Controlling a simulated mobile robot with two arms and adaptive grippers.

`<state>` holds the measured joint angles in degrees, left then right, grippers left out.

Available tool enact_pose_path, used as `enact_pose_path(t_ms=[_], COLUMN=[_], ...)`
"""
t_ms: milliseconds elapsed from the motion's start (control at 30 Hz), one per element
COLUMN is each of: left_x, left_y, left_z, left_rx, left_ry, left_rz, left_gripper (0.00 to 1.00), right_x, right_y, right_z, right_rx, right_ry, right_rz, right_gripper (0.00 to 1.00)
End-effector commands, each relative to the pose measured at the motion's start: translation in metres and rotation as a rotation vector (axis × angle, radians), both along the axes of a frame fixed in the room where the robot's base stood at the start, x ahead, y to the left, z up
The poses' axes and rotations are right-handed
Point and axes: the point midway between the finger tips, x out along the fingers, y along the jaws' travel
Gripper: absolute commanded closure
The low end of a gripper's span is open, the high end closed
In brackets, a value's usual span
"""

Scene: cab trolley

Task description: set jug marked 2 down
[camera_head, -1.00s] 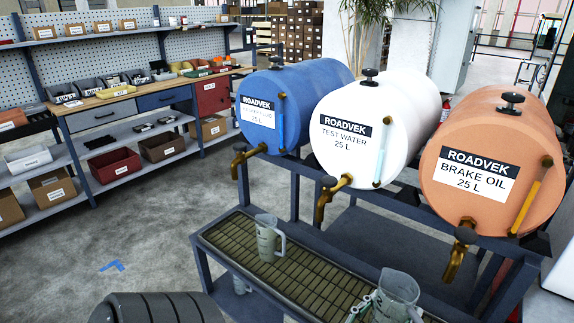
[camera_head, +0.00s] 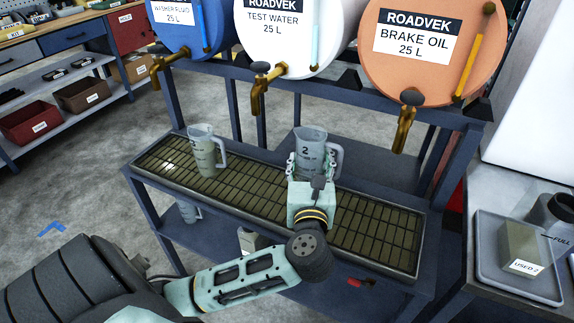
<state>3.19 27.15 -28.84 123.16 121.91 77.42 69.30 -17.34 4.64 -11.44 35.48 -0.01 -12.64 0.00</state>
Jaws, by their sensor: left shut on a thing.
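The jug marked 2 (camera_head: 311,146) is a grey translucent jug with its handle to the right. It is upright over the right half of the grated tray (camera_head: 382,238), between the test water and brake oil taps. My left gripper (camera_head: 311,170) is shut on it from the near side, its fingers on either side of the jug body. The gripper hides the jug's base, so I cannot tell whether it touches the grate. My right gripper is out of view.
Another grey jug (camera_head: 203,153) stands on the grate to the left. Brass taps (camera_head: 261,88) of the blue, white and orange drums (camera_head: 428,75) hang behind the tray. The grate right of my gripper is bare. A side tray (camera_head: 490,262) holds a container labelled USED 2 (camera_head: 521,243).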

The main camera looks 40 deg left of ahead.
Motion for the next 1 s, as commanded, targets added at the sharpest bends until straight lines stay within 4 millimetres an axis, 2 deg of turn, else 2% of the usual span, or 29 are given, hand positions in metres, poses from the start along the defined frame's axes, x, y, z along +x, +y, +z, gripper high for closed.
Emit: enact_pose_path(t_ms=[100, 267, 500, 933, 967, 1000], left_x=[0.000, 0.000, 0.000, -0.001, 0.000, 0.000], left_y=[0.001, 0.000, 0.001, 0.000, 0.000, 0.000], left_z=[-0.022, -0.037, -0.068, -0.077, -0.076, -0.075], left_rx=[0.005, 0.002, 0.004, 0.000, 0.001, 0.001], left_ry=[0.003, 0.000, 0.000, -0.002, -0.002, -0.001], left_rz=[0.001, 0.000, 0.000, 0.000, 0.000, -0.001], left_gripper=[0.78, 0.78, 0.78, 0.78, 0.47, 0.44], right_x=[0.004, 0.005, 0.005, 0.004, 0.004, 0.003], right_y=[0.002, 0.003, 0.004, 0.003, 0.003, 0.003], right_z=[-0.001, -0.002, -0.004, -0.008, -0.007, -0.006], right_rx=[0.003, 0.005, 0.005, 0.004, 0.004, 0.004], right_ry=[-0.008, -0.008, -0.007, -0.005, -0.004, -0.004], right_rz=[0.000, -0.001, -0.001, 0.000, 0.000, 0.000], right_gripper=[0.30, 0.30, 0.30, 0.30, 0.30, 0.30])
